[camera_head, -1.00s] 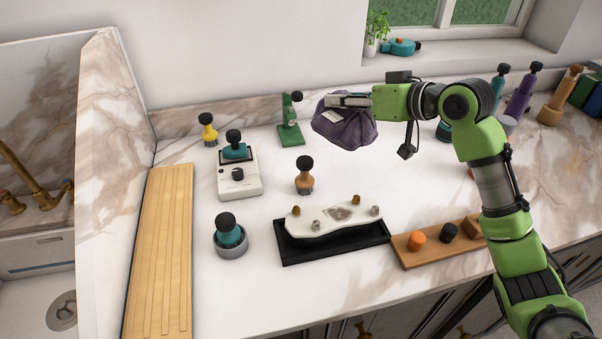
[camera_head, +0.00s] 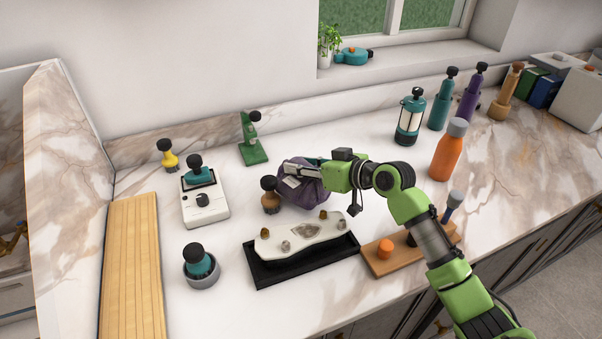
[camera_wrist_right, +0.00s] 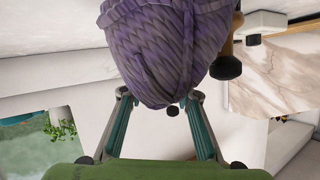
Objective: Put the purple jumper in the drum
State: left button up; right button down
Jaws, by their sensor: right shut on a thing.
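The purple jumper (camera_head: 305,185) is a bundled knit with a pale tag, over the middle of the counter behind the black tray. My right gripper (camera_head: 303,170) is shut on it from the right side. In the right wrist view, the jumper (camera_wrist_right: 165,45) fills the upper middle, at the tips of my right gripper's fingers (camera_wrist_right: 162,98). I cannot tell whether its underside touches the counter. I cannot make out a drum in these views. My left gripper is not in view.
A brown-handled brush (camera_head: 270,195) is close at the jumper's left. A black tray (camera_head: 300,268) with a pale slab lies in front. A wooden board (camera_head: 385,262) lies right of it. An orange bottle (camera_head: 447,150) and a lantern (camera_head: 410,118) stand behind the arm.

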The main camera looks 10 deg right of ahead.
jog(key=shift+f, duration=1.5)
jog(key=c, duration=1.5)
grip_release()
jog(key=shift+f, duration=0.1)
jog(key=shift+s, duration=0.1)
